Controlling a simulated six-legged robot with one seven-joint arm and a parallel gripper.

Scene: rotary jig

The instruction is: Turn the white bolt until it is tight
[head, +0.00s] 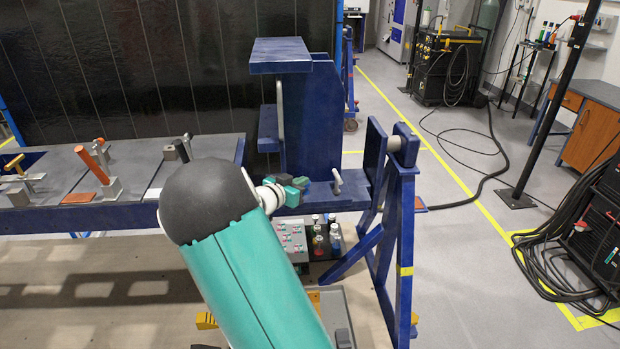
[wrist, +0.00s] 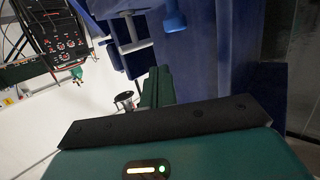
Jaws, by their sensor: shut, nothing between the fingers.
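A pale grey-white bolt (head: 337,182) stands upright with a slight tilt on the blue jig plate, right of my gripper. A pale pin with a round head (wrist: 125,100) shows left of my fingers in the wrist view; it may be the same bolt, but I cannot tell. My gripper (head: 301,183) has green fingers and is at the blue jig's lower front. In the wrist view the fingers (wrist: 156,88) are together, with nothing seen between them. In the head view the fingers are apart from the bolt. How far the bolt is screwed in cannot be seen.
The blue jig column (head: 314,120) rises behind my gripper. A blue end stand (head: 400,215) with a pale pivot (head: 395,143) is on the right. A dark bench with clamps (head: 105,188) is on the left. Bottles (head: 335,235) stand below the jig.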

